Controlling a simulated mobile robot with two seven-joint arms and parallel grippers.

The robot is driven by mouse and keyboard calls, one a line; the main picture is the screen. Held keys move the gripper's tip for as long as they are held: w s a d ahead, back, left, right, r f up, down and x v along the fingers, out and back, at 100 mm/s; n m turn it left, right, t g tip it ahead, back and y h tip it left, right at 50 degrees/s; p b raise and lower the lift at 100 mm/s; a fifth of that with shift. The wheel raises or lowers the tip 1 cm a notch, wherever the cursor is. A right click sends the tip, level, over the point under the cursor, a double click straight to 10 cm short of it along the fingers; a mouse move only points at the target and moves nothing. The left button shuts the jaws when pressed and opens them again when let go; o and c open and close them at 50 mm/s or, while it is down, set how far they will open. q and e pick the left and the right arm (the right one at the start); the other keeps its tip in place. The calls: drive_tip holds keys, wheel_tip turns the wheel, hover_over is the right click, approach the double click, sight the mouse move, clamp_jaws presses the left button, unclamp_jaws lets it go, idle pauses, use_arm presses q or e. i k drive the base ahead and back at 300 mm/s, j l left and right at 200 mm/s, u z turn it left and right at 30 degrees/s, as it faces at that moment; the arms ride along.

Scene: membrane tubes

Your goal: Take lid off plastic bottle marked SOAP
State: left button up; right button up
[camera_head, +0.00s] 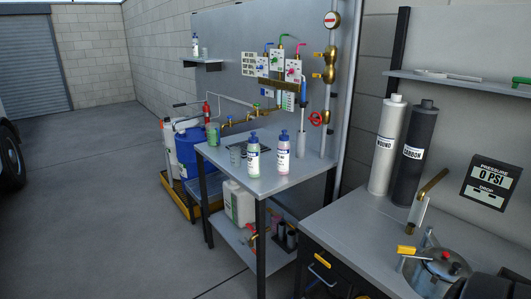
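Two small plastic bottles with blue caps stand upright on the grey bench. The left bottle (253,160) holds a greenish liquid, and the right bottle (283,158) looks pinkish-white. Both have labels too small to read, so I cannot tell which is marked SOAP. Both caps are on. Another small blue-capped bottle (195,45) stands on the wall shelf at the back, its label also unreadable.
A pipe with a red valve wheel (315,118) rises behind. Tall WOUND (387,145) and CARBON (414,150) cylinders and a metal pot (437,272) stand on the right counter. The floor at left is clear.

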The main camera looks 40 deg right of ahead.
sight(253, 138)
drive_tip(key=i+j+z, duration=0.2)
drive_tip(key=z, duration=0.2)
drive_tip(key=i+j+z, duration=0.3)
drive_tip(key=z, duration=0.15)
drive_tip(key=i+j+z, duration=0.4)
drive_tip(key=j+z, duration=0.4)
drive_tip(key=i+j+z, duration=0.15)
drive_tip(key=j+z, duration=0.35)
drive_tip(key=j, duration=0.3)
drive_tip(key=j+z, duration=0.5)
drive_tip(key=j, duration=0.35)
